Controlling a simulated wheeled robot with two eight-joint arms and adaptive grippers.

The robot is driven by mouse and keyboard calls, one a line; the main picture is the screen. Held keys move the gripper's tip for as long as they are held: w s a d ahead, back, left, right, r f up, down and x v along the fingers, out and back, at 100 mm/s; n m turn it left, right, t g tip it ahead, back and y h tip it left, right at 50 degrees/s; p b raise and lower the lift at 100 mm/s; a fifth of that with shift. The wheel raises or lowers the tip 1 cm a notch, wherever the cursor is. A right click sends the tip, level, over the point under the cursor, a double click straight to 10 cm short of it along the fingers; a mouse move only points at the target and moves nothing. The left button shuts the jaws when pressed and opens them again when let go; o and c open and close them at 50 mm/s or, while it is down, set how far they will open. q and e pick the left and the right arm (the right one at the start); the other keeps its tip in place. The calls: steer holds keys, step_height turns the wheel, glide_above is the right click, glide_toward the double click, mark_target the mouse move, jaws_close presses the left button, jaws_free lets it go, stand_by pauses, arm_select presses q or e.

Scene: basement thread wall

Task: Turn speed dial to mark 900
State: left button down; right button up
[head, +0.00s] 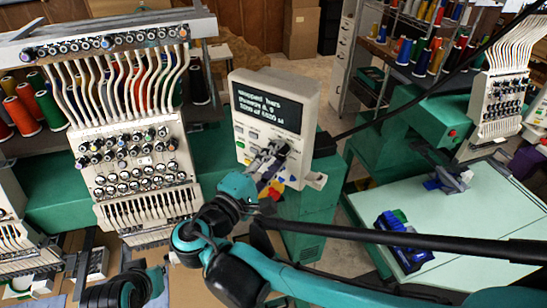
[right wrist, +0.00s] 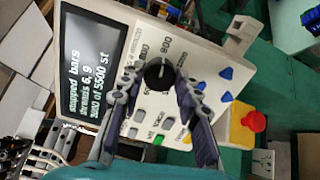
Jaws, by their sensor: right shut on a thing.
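The speed dial (right wrist: 158,75), a round black knob, sits on the light grey control panel (right wrist: 122,60), with printed numbers around it. A light pointer mark shows on the knob, but I cannot tell exactly which number it meets. My right gripper (right wrist: 157,88) is shut on the dial, one dark finger on each side of it. In the head view my right gripper (head: 268,160) reaches the lower part of the panel (head: 307,108) and hides the dial. Part of my left arm shows at the lower left, but its fingers do not.
The panel's screen (head: 267,108) shows white text. Blue buttons (right wrist: 226,97) and a red knob on a yellow block (right wrist: 252,121) are close to the right finger. The embroidery head (head: 135,165) with white thread tubes stands left. A pale table (head: 465,225) is at right.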

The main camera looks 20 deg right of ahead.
steer(key=shift+r, duration=0.2)
steer(key=o, duration=1.1)
steer(key=shift+d, duration=0.1)
steer(key=shift+o, duration=0.3)
steer(key=shift+w+d+f, duration=0.15)
steer(key=shift+d, duration=0.1)
steer(key=shift+a, duration=0.2)
steer(key=v, duration=0.7)
steer(key=shift+a, duration=0.1)
